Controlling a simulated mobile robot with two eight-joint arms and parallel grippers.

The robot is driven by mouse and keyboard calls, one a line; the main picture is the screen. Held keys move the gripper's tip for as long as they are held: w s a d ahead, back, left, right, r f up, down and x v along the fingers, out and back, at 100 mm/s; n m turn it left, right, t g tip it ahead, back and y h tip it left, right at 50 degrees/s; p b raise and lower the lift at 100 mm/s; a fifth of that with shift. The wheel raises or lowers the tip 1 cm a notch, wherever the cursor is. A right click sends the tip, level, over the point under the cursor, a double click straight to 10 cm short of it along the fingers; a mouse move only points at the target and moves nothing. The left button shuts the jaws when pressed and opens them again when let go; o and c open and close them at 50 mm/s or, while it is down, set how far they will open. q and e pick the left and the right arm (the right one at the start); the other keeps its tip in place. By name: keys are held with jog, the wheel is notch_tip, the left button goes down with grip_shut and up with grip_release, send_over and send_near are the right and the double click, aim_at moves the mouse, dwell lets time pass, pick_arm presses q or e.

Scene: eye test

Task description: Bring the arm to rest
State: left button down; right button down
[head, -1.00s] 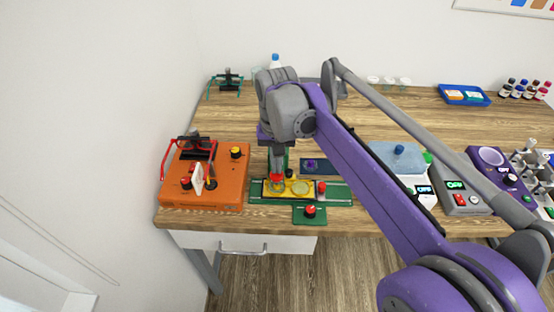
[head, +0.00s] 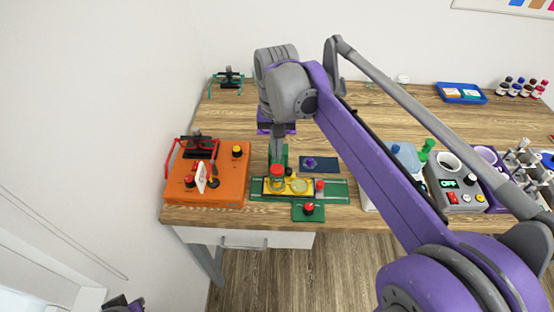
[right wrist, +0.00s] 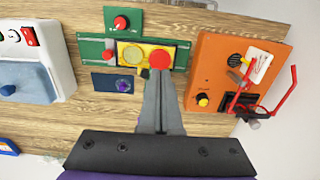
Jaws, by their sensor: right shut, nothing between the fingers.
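My right arm comes in from the right in the head view and bends down over the bench. Its gripper (head: 277,158) points down, shut and empty, above the green fixture (head: 335,191) with the yellow plate. In the right wrist view the two grey fingers (right wrist: 161,78) lie together. Their tips are just by the red knob (right wrist: 162,59) at the end of the yellow plate (right wrist: 135,52); I cannot tell whether they touch it. My left gripper does not show; only a small dark and purple part, probably mine, shows at the bottom left edge.
An orange box (head: 226,180) with a red-handled frame stands left of the fixture. A small dark blue plate (head: 325,164) lies behind it. A grey device (head: 455,185) with a display stands to the right. A blue tray (head: 462,92) and several bottles are at the back right.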

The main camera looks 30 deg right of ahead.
jog(key=shift+s, duration=0.1)
dwell(0.4)
jog(key=s+a+f+n+t, duration=0.3)
jog(key=s+f, duration=0.3)
jog(key=f, duration=0.1)
jog(key=s+a+f+n+t, duration=0.2)
jog(key=s+a+f+n, duration=0.1)
jog(key=s+f, duration=0.3)
jog(key=shift+s+a+f+t, duration=0.4)
jog(key=shift+s, duration=0.4)
